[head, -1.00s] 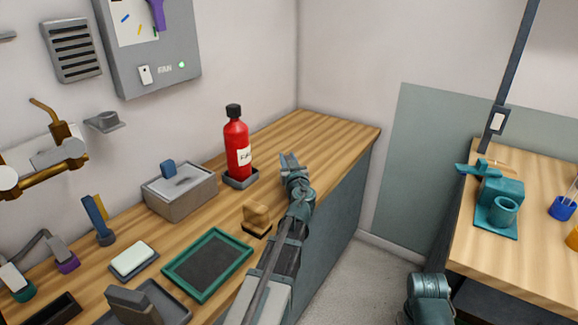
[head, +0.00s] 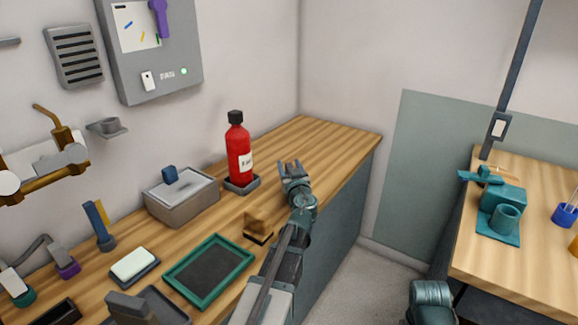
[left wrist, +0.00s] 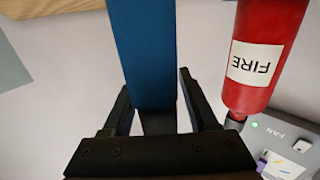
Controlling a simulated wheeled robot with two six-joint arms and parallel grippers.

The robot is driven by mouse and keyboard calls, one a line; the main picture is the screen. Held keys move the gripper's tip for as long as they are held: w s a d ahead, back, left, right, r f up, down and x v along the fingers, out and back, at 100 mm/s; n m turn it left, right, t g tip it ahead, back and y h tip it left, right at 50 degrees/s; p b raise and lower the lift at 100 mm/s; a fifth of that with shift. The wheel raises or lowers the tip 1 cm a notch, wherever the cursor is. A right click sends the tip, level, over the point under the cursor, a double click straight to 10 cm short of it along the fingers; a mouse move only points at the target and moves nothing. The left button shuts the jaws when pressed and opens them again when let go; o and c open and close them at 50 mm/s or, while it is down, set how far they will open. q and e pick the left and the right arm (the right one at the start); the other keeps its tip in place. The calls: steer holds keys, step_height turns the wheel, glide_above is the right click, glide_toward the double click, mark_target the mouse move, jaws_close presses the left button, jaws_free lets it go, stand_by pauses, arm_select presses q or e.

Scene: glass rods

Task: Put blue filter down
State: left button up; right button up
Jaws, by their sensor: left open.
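In the left wrist view a flat blue strip, the blue filter (left wrist: 148,50), runs from the top edge down between my fingers, with a dark lower end. My left gripper (left wrist: 156,110) is open, a finger on each side with a gap to the dark end. In the head view my left gripper (head: 291,167) is at the wooden counter (head: 325,140), right of the red bottle; the filter cannot be made out there. My right gripper is out of view.
The red bottle (head: 239,155) stands in a grey tray close left of the gripper. A grey lidded box (head: 182,205), a brown block (head: 258,230) and a green-rimmed tray (head: 247,262) are nearer. The counter's far end is clear.

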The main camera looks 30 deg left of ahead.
arm_select(q)
steer(key=shift+o, duration=0.2)
steer(key=v, duration=1.1)
steer(key=shift+s+d, duration=0.2)
steer(key=shift+s, duration=0.05)
steer(key=shift+o, duration=0.3)
